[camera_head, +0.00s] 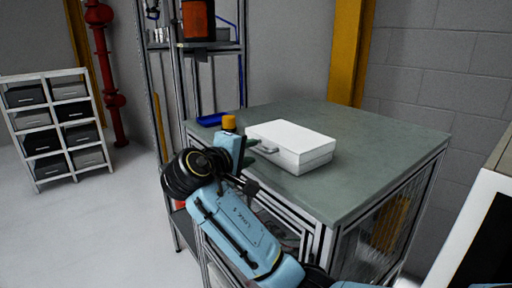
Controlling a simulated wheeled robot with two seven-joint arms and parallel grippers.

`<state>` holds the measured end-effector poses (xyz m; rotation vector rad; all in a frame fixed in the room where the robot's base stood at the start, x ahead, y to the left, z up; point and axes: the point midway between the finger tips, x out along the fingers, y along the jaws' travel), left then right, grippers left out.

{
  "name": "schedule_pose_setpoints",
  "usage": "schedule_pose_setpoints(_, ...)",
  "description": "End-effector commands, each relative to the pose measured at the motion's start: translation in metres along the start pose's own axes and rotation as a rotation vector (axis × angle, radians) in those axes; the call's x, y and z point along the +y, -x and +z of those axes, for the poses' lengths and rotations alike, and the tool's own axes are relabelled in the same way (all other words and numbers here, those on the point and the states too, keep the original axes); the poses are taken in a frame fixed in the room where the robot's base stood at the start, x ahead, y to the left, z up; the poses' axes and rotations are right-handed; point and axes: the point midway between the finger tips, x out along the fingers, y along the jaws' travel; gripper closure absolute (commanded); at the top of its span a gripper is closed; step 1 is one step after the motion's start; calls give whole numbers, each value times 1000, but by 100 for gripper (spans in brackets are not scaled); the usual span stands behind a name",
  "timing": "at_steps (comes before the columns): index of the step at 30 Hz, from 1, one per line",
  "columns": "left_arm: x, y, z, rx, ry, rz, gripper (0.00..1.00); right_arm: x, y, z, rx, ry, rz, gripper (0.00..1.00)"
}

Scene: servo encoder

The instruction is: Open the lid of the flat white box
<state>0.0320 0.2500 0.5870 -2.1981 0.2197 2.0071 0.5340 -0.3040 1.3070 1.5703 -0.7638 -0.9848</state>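The flat white box (291,146) lies on the green-grey top of the workbench, near its left front edge. Its lid is shut. A small dark part, perhaps a handle, shows at its left front side. My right gripper (251,151) is just left of that side, at about the box's height. Its two dark fingers look apart, with nothing seen between them. The picture is too small to tell whether a fingertip touches the box. My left gripper is not in view.
The workbench (388,144) is clear to the right of and behind the box. A blue tray (208,120) and a yellow-orange cylinder (229,122) show behind my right wrist. A metal rack (176,85) stands behind left; a shelf with bins (33,118) stands far left.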

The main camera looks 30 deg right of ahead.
Motion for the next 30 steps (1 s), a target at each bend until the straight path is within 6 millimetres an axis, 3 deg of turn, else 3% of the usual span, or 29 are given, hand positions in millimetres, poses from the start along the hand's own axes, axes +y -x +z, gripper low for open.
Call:
schedule_pose_setpoints(7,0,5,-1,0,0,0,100,0,-33,0,0,2,0,69)
schedule_pose_setpoints(18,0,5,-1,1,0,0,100,-1,-39,0,1,0,0,69)
schedule_pose_setpoints(26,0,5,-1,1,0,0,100,-1,-39,0,1,0,-1,100)
schedule_pose_setpoints(30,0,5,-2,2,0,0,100,-1,-39,0,1,1,-1,100)
